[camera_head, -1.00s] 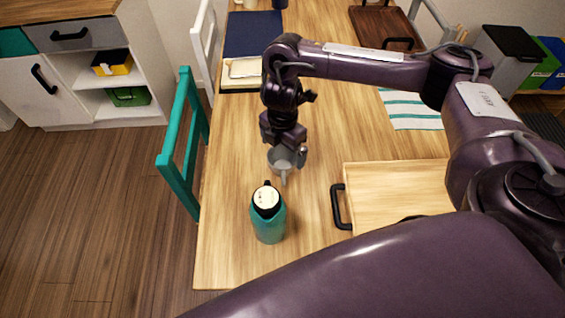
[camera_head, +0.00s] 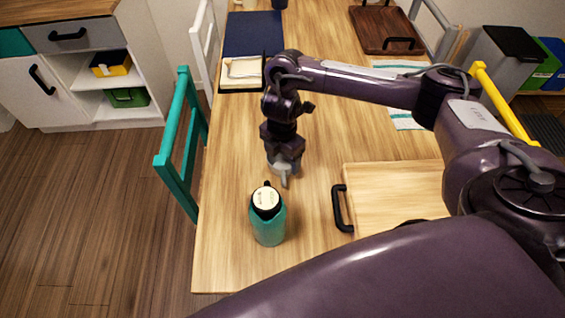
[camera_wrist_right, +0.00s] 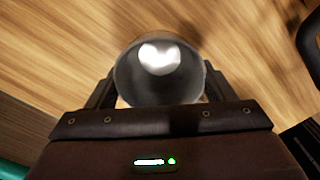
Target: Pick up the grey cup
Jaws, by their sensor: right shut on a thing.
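The grey cup (camera_head: 287,177) stands on the wooden table, behind the teal bottle (camera_head: 268,224). My right gripper (camera_head: 283,161) points down at the cup and hides most of it in the head view; the cup's handle shows toward the bottle. In the right wrist view the round cup (camera_wrist_right: 160,88) sits between the two fingers of my right gripper (camera_wrist_right: 159,90), which are shut on its sides. A gap under the cup cannot be made out. My left gripper is not in view.
The bottle stands close in front of the cup. A wooden tray with a black handle (camera_head: 342,208) lies to the right. A notebook stack (camera_head: 241,74), a dark blue mat (camera_head: 254,34) and a brown tray (camera_head: 383,30) lie farther back. A teal chair (camera_head: 181,150) is at the left edge.

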